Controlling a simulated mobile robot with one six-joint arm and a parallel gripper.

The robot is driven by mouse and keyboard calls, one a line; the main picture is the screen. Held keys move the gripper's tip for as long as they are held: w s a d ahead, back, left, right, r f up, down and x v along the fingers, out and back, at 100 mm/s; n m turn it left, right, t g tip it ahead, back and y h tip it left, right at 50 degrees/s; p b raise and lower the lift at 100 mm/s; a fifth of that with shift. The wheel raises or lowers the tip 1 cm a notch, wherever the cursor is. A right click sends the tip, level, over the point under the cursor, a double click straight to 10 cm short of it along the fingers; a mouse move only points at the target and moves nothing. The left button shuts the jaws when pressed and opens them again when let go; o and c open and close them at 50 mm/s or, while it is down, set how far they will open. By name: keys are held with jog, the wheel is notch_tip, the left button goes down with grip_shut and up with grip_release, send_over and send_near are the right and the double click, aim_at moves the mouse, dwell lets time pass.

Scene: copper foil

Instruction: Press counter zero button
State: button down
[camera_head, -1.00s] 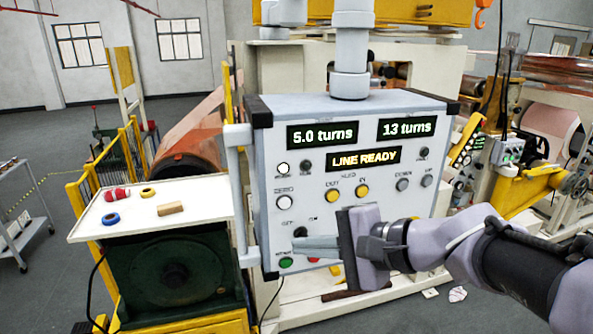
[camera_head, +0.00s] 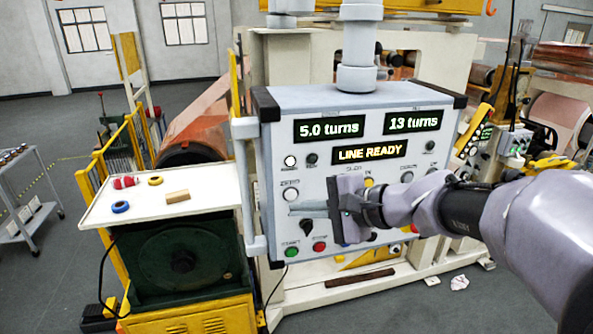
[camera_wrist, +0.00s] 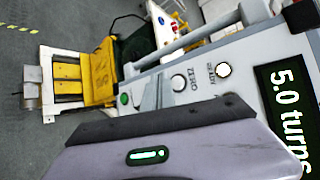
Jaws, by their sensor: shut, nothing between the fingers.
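The grey control panel (camera_head: 400,215) fills the middle of the head view. Two white round buttons sit one above the other at its left: an upper one (camera_head: 290,161) and a lower one (camera_head: 291,194). In the wrist view a label that seems to read ZERO lies beside the lower white button (camera_wrist: 180,82), with the upper one (camera_wrist: 223,70) nearer the display. My gripper (camera_head: 293,210) is shut and empty, its fingers pointing left just below the lower white button. I cannot tell whether it touches the panel.
Below the fingers are a black knob (camera_head: 307,227), a green button (camera_head: 292,252) and a red button (camera_head: 319,247). The display (camera_head: 329,128) reads 5.0 turns. A vertical handle rail (camera_head: 247,190) runs along the panel's left edge, beside a white tray table (camera_head: 140,205).

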jog(key=shift+w+a, duration=0.25)
jog(key=shift+w, duration=0.45)
dwell(1.6)
jog(key=shift+w+a, duration=0.1)
jog(key=shift+w, duration=0.35)
jog(key=shift+w+a+b, duration=0.1)
jog(key=shift+w+b, duration=0.25)
jog(key=shift+w, duration=0.05)
dwell(0.5)
dwell(0.4)
jog(key=shift+s+d+b, duration=0.2)
jog(key=shift+s+b, duration=0.3)
jog(key=shift+s, duration=0.35)
jog(key=shift+f, duration=0.1)
